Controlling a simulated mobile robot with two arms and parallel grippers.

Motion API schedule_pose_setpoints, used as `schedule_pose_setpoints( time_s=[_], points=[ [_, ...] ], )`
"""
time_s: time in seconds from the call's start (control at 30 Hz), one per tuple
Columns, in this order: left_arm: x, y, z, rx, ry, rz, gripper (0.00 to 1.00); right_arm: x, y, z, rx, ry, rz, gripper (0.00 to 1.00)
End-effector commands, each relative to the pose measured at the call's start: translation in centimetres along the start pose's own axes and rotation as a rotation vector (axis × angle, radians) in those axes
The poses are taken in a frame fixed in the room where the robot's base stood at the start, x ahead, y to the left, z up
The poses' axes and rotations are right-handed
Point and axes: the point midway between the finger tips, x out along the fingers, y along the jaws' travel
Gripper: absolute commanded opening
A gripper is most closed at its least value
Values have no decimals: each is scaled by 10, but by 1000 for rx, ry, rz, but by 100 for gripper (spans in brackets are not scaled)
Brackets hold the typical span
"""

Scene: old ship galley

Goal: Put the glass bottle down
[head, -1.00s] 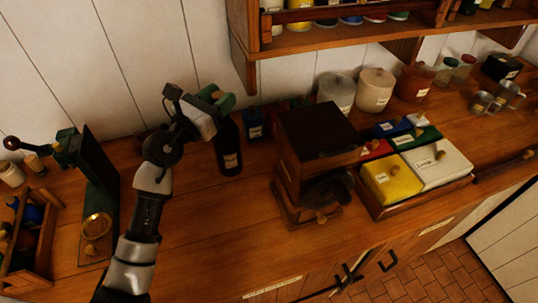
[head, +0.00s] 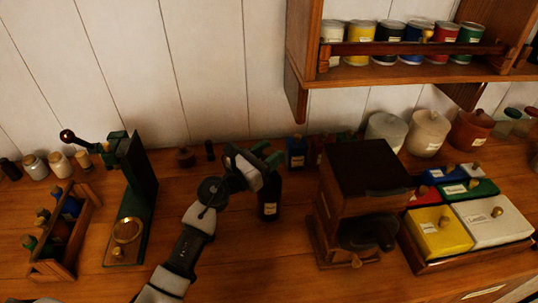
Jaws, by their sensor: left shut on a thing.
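The dark glass bottle (head: 270,198) with a small pale label is upright over the wooden counter, left of the box-shaped wooden grinder. My left gripper (head: 264,165) is shut on its upper part, and the gripper hides the bottle's top. The bottle's base is close to the counter top; I cannot tell whether it touches. My right gripper is not in view.
The wooden grinder (head: 358,170) stands right of the bottle, with a tray of coloured boxes (head: 440,232) beyond it. A green upright device (head: 140,195) stands left. The counter in front (head: 265,260) is clear.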

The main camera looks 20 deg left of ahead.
Motion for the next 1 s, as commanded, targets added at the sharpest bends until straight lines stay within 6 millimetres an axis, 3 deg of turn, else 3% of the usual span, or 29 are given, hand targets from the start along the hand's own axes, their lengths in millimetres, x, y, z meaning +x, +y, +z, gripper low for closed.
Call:
schedule_pose_setpoints(
  time_s=[0.27,0.3,0.47,0.8,1.0],
  points=[
    [0,0,-1,2,-5,0,0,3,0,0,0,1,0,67],
    [0,0,-2,0,0,0,44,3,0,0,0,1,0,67],
    [0,0,-2,0,0,0,67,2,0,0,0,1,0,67],
    [0,0,3,0,0,0,67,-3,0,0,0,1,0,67],
    [-35,1,-4,3,4,1,67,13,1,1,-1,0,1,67]
  ],
)
